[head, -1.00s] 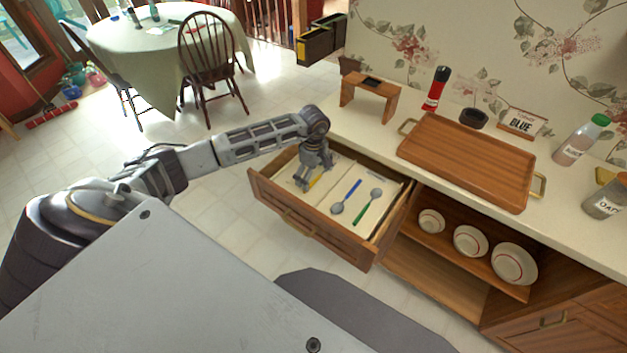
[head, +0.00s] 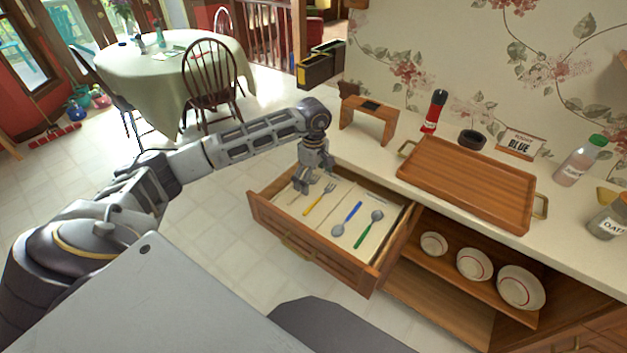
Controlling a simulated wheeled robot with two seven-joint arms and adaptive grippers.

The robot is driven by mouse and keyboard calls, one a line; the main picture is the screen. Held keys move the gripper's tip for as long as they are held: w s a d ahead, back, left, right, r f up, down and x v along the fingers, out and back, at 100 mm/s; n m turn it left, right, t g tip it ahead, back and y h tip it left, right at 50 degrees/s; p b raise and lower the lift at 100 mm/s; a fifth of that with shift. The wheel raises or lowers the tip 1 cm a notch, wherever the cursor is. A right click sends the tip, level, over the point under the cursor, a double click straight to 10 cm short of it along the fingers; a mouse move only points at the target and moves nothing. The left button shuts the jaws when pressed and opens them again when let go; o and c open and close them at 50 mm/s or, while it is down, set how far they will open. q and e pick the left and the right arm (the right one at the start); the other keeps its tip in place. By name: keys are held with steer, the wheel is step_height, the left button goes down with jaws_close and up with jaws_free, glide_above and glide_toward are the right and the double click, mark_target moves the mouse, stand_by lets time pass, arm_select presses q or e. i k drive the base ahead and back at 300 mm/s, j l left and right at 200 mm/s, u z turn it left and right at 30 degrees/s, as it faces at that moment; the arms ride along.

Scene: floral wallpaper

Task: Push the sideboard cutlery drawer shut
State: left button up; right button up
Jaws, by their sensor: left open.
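The sideboard cutlery drawer (head: 322,254) stands pulled out, with a brass handle (head: 297,247) on its wooden front. Inside lie a yellow-handled fork (head: 320,198), a blue-handled spoon (head: 347,218) and a green-handled spoon (head: 369,229), with another utensil (head: 379,199) near the back. My left gripper (head: 314,188) is open and empty, pointing down over the drawer's left part, beside the fork. I cannot tell whether its fingertips touch the drawer bottom. My right gripper is not in view.
The sideboard top (head: 370,152) holds a wooden tray (head: 470,186), a small wooden stand (head: 368,119), a red and black flashlight (head: 434,111), a dark round dish (head: 472,139), a sign and jars. Bowls stand on the open shelf (head: 433,244). Floor left of the drawer is clear.

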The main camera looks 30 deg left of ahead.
mark_target(310, 236)
steer(key=u, duration=1.05)
